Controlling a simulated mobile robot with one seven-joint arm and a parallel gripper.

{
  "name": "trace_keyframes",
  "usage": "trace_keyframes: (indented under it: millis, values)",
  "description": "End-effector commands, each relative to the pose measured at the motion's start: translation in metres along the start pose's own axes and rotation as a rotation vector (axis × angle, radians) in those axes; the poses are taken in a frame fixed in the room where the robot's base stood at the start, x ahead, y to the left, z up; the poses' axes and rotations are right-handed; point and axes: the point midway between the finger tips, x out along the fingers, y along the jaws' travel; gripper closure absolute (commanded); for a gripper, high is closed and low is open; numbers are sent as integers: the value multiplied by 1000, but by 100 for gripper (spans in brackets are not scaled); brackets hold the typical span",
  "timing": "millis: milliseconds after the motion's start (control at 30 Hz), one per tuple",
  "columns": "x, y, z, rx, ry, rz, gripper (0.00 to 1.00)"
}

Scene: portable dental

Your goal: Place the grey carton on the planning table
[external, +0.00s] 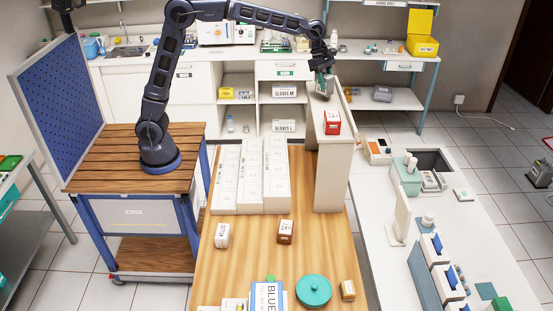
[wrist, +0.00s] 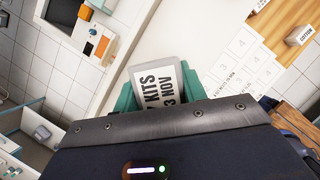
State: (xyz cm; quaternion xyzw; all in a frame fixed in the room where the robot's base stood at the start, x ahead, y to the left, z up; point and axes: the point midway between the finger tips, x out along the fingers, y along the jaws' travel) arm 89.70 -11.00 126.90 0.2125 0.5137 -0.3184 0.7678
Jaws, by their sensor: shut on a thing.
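My gripper (external: 324,76) is at the far end of the tall cream divider (external: 333,170). In the wrist view its green fingers (wrist: 170,95) are shut on the grey carton (wrist: 163,84), which has a white label with black lettering. The grey carton also shows in the external view (external: 325,90), partly hidden by the gripper, at the level of the divider's top. I cannot tell whether it touches the divider. The planning table appears to be the wooden table (external: 256,257), with tall white printed panels (external: 250,175) at its far end.
A red carton (external: 332,122) stands on the divider's top. A white bench with devices runs along the right.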

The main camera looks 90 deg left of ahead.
Motion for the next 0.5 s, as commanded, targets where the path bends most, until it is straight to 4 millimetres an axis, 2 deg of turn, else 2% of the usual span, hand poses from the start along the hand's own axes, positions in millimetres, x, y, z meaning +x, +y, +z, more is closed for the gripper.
trace_keyframes:
  millis: [200,500]
  values:
    - [26,0,-10,0,0,0,82]
    - [28,0,-11,1,0,0,82]
